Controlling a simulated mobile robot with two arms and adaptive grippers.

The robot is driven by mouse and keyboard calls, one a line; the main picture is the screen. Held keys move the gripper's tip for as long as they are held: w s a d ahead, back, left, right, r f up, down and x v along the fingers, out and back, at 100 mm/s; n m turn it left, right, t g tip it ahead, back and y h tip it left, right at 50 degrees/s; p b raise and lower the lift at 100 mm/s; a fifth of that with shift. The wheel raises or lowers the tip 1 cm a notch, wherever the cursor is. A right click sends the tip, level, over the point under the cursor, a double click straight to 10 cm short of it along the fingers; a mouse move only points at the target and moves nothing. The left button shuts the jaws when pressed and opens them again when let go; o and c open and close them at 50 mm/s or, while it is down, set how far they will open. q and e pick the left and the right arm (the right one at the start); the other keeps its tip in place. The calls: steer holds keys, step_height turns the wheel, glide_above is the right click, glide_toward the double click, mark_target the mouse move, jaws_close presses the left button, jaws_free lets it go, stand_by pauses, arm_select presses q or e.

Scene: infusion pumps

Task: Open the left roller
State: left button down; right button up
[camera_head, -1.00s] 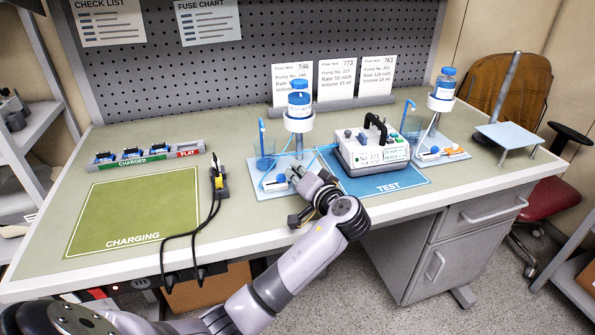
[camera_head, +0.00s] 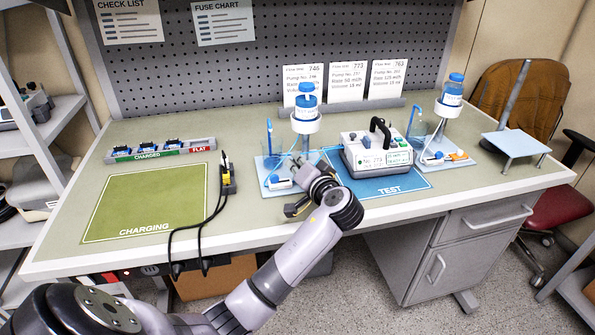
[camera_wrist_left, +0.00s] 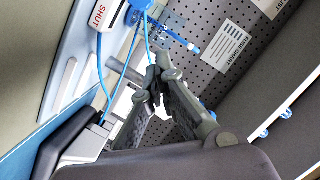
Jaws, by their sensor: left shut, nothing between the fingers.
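The left roller clamp (camera_head: 280,183) is a small white body with a blue part, low on the light-blue base of the left drip stand (camera_head: 265,172). A blue tube runs from it. In the left wrist view the white clamp body (camera_wrist_left: 112,12) with red SHUT lettering is at the top left, cut by the frame edge. I cannot tell the roller's position. My left gripper (camera_head: 299,166) is just right of the clamp, apart from it. Its fingertips (camera_wrist_left: 154,80) are together and empty, below the clamp in the wrist view. My right gripper is not in view.
A pump (camera_head: 377,155) stands on the blue TEST mat (camera_head: 385,188), right of my gripper. A bottle (camera_head: 306,97) sits above the clamp. A second drip stand (camera_head: 440,157) is farther right. Black cables (camera_head: 205,232) hang over the front edge. The green CHARGING mat (camera_head: 145,205) is bare.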

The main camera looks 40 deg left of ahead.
arm_select(q)
steer(key=v, duration=0.3)
steer(key=w+b+v, duration=0.1)
steer(key=v, duration=0.1)
steer(key=shift+d, duration=0.35)
steer(key=shift+s+a+b+v, duration=0.1)
steer(key=shift+s+v, duration=0.05)
steer(key=shift+v, duration=0.7)
steer(key=shift+s+a+b+v, duration=0.1)
steer(key=shift+s+v, duration=0.05)
steer(key=shift+v, duration=0.75)
steer(key=shift+s+a+b+v, duration=0.1)
steer(key=shift+s+v, duration=0.05)
steer(key=shift+v, duration=0.7)
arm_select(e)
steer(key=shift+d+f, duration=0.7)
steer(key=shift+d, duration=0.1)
